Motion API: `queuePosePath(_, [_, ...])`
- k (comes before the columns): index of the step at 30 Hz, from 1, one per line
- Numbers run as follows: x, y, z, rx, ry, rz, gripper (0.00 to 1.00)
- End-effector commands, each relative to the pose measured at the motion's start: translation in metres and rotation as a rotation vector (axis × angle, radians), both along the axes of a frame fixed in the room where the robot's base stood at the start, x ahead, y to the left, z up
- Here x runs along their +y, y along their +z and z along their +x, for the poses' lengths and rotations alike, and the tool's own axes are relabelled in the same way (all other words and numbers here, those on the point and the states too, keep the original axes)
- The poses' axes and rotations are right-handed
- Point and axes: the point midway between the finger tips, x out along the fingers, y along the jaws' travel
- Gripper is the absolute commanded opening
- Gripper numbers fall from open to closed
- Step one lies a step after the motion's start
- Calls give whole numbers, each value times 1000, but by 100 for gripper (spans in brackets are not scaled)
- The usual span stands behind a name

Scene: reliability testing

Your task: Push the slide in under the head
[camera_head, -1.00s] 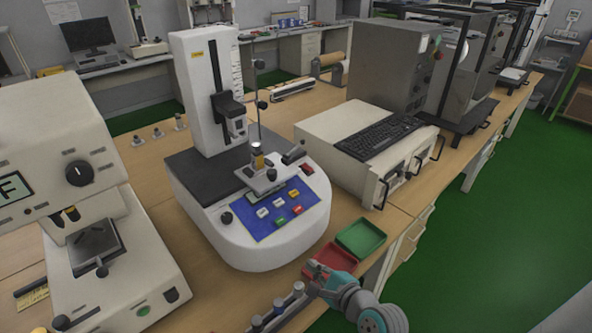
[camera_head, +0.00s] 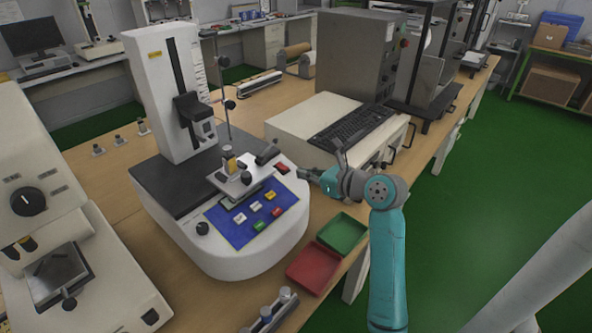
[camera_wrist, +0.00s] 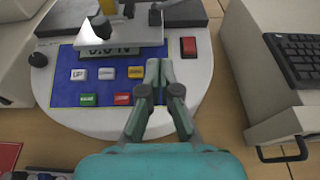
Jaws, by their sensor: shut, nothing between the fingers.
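The slide (camera_head: 243,187) is a pale metal plate at the front of the white tester (camera_head: 270,232), above its blue button panel. A small yellow-topped piece (camera_head: 229,163) stands on it. The head (camera_head: 194,110) is a dark carriage on the tall column, up and behind the slide, with a visible gap below it. My gripper (camera_head: 308,174) is shut and empty at the right of the tester. In the wrist view, its closed fingertips (camera_wrist: 159,72) appear over the right edge of the panel, just right of and nearer than the slide (camera_wrist: 118,35). Contact with it is not visible.
A dark knob (camera_head: 267,153) sits beside the slide and a red switch (camera_head: 283,168) to its right. A white cabinet with a keyboard (camera_head: 355,125) stands to the right. Red (camera_head: 314,268) and green (camera_head: 342,233) trays lie in front.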

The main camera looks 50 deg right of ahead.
Motion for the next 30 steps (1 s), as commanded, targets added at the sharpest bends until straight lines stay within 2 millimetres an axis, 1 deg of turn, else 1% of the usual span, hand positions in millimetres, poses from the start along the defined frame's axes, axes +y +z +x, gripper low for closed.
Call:
queuePosePath(1, [2, -3, 8, 1, 4, 0, 0])
queuePosePath(9, [3, -18, 57, 1, 3, -1, 0])
queuePosePath(14, [5, -26, 84, 0, 3, -1, 0])
queuePosePath(18, [5, -25, 103, 0, 2, -4, 0])
queuePosePath(21, [5, -25, 112, -1, 2, -3, 0])
queuePosePath(24, [5, -25, 117, 0, 1, -4, 0])
queuePosePath(30, [5, -25, 119, 0, 0, -3, 0])
